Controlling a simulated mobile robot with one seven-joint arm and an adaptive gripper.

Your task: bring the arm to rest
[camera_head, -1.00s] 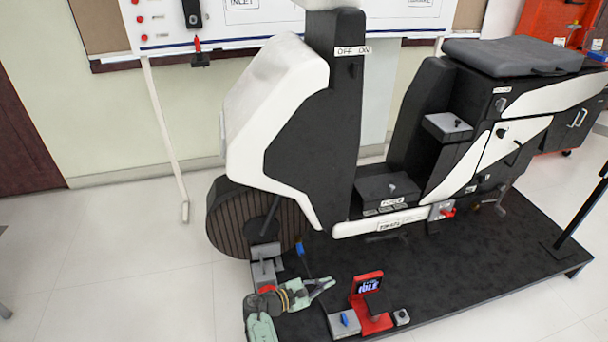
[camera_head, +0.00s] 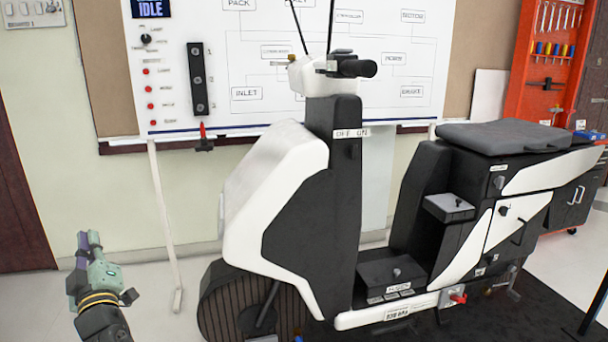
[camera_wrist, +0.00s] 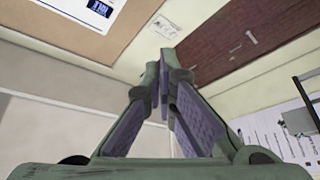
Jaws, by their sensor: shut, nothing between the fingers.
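My gripper (camera_head: 90,240) is at the lower left in the head view, raised and pointing up, to the left of the scooter's front wheel and apart from it. In the wrist view my gripper (camera_wrist: 163,75) shows its green and purple fingers brought together at the tips, with nothing held between them.
A black and white scooter rig (camera_head: 290,190) fills the middle, on a dark platform (camera_head: 535,310). A whiteboard (camera_head: 240,60) on thin legs stands behind it. An orange tool cabinet (camera_head: 535,60) is at the right. Open floor and wall lie around my gripper.

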